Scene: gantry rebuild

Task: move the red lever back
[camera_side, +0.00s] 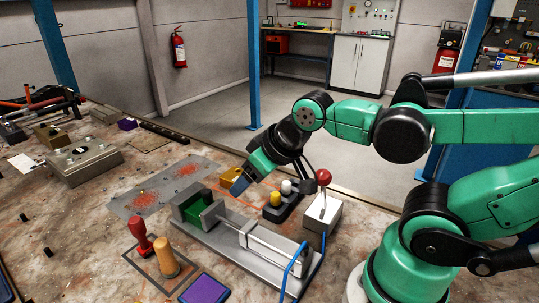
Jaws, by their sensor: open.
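The red lever (323,177) has a round red knob on a thin metal stem. It stands nearly upright on a small white box (322,213), right of the middle of the side view. My gripper (238,184) is left of the lever and apart from it. It points down above the bench near the green-and-grey vise (197,209). It is open, and I see nothing held in it, though its fingers are small and partly hidden.
A base with yellow and white knobs (286,188) stands between my gripper and the lever. A blue-handled grey slide (265,248) runs in front of the box. A red-handled stamp (141,237), a wooden-handled stamp (167,257) and a purple pad (205,290) are at the front.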

